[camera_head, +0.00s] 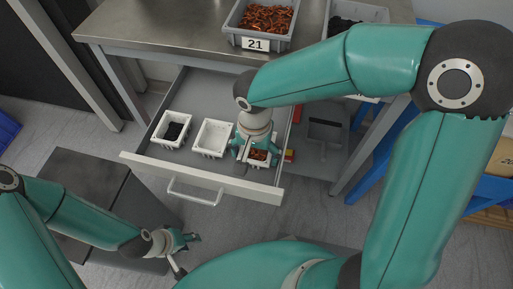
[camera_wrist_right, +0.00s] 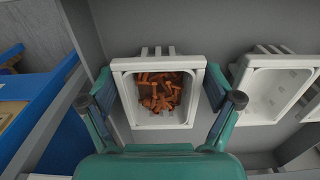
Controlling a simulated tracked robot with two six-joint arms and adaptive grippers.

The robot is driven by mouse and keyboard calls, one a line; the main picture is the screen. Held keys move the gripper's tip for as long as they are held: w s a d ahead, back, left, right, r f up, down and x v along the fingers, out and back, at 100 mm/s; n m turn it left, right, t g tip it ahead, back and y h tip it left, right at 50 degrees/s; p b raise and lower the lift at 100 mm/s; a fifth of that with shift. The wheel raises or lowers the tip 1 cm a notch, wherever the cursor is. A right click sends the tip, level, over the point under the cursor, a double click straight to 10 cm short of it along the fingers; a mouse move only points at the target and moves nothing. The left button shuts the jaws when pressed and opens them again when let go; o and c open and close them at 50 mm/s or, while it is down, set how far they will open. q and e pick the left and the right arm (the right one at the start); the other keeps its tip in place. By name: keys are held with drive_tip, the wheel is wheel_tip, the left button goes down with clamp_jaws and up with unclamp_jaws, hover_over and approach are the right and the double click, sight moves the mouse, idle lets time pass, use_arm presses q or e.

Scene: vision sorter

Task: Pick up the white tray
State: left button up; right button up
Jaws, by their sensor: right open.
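A white tray with orange-brown screw-like parts (camera_wrist_right: 160,63) sits in the open drawer, in the middle of the right wrist view. In the head view it (camera_head: 258,166) is partly hidden under my right gripper (camera_head: 256,150). My right gripper (camera_wrist_right: 160,92) is open, pointing down, with one finger at each side of this tray. Whether the fingers touch its walls I cannot tell. A second white tray, seemingly empty (camera_head: 212,123), stands to its left, and a third with dark parts (camera_head: 164,144) stands further left. My left gripper (camera_head: 184,246) hangs low at the left, away from the drawer; its opening is unclear.
The drawer front (camera_head: 200,180) with its handle (camera_head: 192,200) faces me. Above is a metal table (camera_head: 180,30) with a grey bin labelled 21 (camera_head: 258,43), filled with copper-coloured parts. A red item (camera_head: 289,156) lies right of the gripper. A blue frame (camera_head: 375,170) stands at the right.

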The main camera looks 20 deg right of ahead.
drive_tip(key=c, duration=1)
drive_tip(key=shift+o, duration=0.2)
drive_tip(key=shift+r, duration=0.1)
